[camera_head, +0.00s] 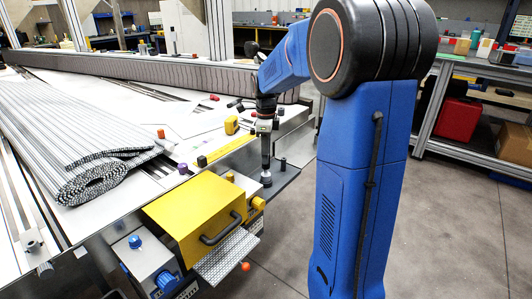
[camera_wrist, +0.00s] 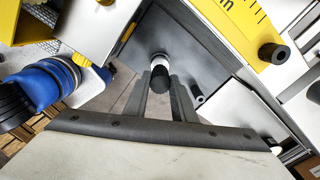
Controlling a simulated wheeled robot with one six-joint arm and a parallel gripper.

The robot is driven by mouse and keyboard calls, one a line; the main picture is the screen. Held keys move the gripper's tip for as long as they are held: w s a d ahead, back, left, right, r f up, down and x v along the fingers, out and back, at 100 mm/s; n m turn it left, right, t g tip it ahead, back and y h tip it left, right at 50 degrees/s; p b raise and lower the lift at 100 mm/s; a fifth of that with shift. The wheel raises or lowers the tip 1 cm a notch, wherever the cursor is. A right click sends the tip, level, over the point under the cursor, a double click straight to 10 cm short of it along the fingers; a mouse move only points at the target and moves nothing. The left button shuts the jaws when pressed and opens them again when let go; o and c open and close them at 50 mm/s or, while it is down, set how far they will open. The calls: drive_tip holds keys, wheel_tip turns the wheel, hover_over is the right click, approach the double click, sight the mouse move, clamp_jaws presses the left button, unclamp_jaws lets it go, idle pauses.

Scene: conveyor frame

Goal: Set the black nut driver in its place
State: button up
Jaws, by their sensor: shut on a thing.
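The black nut driver (camera_wrist: 160,79) is a short black cylinder with a pale collar, seen nearly end-on in the wrist view. My gripper (camera_wrist: 162,88) is shut on it, with one finger on each side. In the head view my gripper (camera_head: 266,168) points down beside the yellow box at the edge of the bench, and the nut driver (camera_head: 266,180) shows small at its tips. A dark grey plate (camera_wrist: 185,42) lies beyond the driver in the wrist view. I cannot tell whether the driver touches the plate, and its far end is hidden.
A black peg (camera_wrist: 198,93) stands near the plate. The yellow box (camera_head: 195,225) with a black handle and a blue-knobbed unit (camera_head: 150,262) are left. Striped rolled fabric (camera_head: 85,150) covers the bench's left.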

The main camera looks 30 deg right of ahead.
drive_tip(key=shift+f, duration=1)
drive_tip(key=o, duration=1.1)
drive_tip(key=shift+o, duration=0.2)
drive_tip(key=shift+r, duration=0.1)
wheel_tip(320, 180, up, 17)
drive_tip(key=shift+r, duration=0.15)
drive_tip(key=shift+s, duration=0.1)
